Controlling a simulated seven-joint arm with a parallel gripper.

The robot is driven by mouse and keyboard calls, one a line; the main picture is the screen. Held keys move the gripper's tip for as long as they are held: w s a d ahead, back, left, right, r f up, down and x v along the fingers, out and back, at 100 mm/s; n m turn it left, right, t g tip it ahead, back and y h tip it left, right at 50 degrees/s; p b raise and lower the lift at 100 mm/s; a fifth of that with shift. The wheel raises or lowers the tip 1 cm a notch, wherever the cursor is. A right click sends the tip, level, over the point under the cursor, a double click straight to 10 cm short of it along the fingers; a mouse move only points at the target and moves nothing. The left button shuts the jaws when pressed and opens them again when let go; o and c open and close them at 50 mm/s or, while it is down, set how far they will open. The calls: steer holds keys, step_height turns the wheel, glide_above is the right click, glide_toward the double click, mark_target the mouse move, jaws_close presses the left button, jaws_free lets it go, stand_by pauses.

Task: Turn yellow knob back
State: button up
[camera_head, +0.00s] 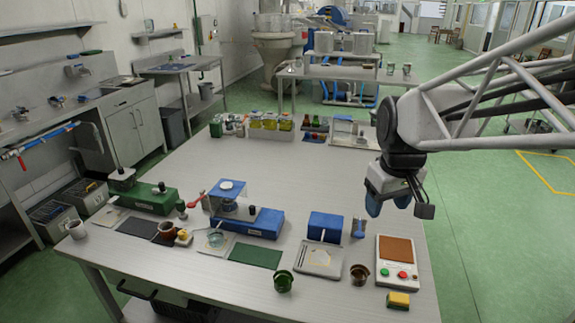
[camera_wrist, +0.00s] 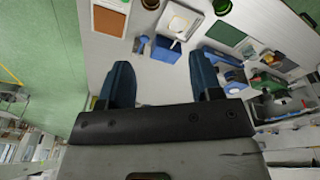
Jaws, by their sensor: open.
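My gripper (camera_head: 388,204) hangs above the table's right side, far to the right of that part. Its two blue fingers are apart, with nothing between them, and they also show in the wrist view (camera_wrist: 160,66).
A blue machine (camera_head: 262,222) and a green machine (camera_head: 150,199) stand left of a blue block (camera_head: 325,226). The table's middle is clear.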

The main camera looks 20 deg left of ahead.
steer(key=w+a+f+n, duration=0.2)
steer(key=w+a+n, duration=0.3)
steer(key=w+a, duration=0.65)
steer(key=n+g, duration=0.2)
steer(key=n, duration=1)
glide_above(182, 232)
steer(key=shift+h, duration=0.3)
steer(key=f, duration=2.4)
steer(key=shift+w+d, duration=0.25)
steer(key=shift+s+a+f, duration=0.15)
steer(key=shift+a+f, duration=0.05)
steer(key=shift+a, duration=0.2)
steer(key=shift+f, duration=0.15)
steer(key=shift+s+d+f, duration=0.1)
steer(key=shift+f, duration=3.65)
